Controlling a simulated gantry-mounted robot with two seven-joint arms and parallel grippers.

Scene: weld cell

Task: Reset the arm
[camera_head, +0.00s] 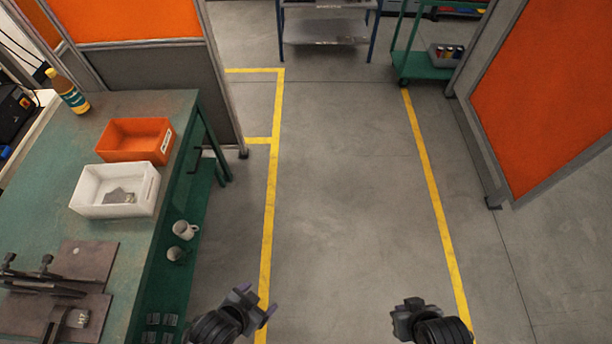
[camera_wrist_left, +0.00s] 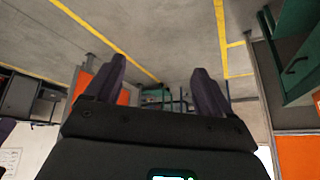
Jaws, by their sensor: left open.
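My left gripper (camera_head: 257,303) is at the bottom of the head view, over the floor just right of the green workbench (camera_head: 176,203). Its two fingers are spread with nothing between them. In the left wrist view the open fingers (camera_wrist_left: 160,82) point toward the floor and the far end of the cell. My right gripper (camera_head: 408,316) is at the bottom right of the head view, over the floor inside the yellow lines. Its fingers do not show clearly. Neither gripper touches anything.
An orange bin (camera_head: 136,139), a white bin (camera_head: 118,191) holding a metal part, a bottle (camera_head: 67,92) and dark plates (camera_head: 88,262) are on the bench. Mugs (camera_head: 184,229) stand on its lower shelf. Orange screens (camera_head: 545,95) flank the clear floor (camera_head: 350,180).

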